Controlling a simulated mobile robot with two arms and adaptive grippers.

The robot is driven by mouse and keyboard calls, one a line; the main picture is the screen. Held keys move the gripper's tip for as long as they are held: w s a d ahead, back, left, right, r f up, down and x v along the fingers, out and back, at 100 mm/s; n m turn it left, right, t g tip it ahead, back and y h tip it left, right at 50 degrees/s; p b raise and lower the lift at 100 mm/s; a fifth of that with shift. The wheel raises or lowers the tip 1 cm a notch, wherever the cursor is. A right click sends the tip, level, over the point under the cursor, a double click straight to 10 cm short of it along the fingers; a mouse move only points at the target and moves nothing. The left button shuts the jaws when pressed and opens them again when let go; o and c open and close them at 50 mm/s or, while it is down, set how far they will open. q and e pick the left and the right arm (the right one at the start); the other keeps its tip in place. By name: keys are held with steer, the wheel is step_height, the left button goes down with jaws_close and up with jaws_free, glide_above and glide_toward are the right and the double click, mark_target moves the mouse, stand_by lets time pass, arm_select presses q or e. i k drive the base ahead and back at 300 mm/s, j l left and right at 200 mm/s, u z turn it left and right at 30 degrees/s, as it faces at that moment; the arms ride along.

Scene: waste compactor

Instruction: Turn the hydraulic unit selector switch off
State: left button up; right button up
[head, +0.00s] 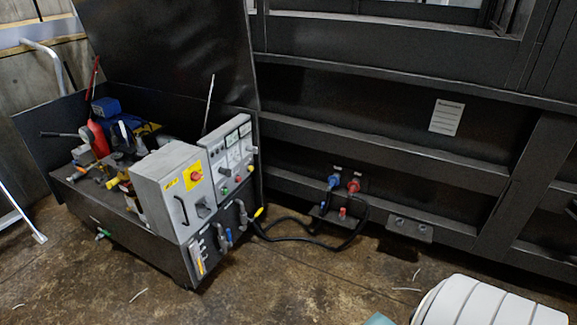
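The hydraulic unit (150,240) stands on the floor at the left in the head view, its dark lid raised. A grey electrical box (160,190) on it carries a red knob on a yellow plate (194,176) and a small dark switch-like part (203,210) lower down. Beside it is a grey panel (230,150) with meters, small dark knobs, and green and red buttons. I cannot tell which part is the selector switch, or its position; labels are too small to read. Neither of my grippers is in view.
Black hoses (290,238) run to blue (333,182) and red (353,186) couplings on the dark compactor wall (420,120). The concrete floor (300,290) in front is mostly clear. A white ribbed shape (490,302) fills the lower right.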

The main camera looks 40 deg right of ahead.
mark_target(221, 171)
steer(key=z, duration=0.95)
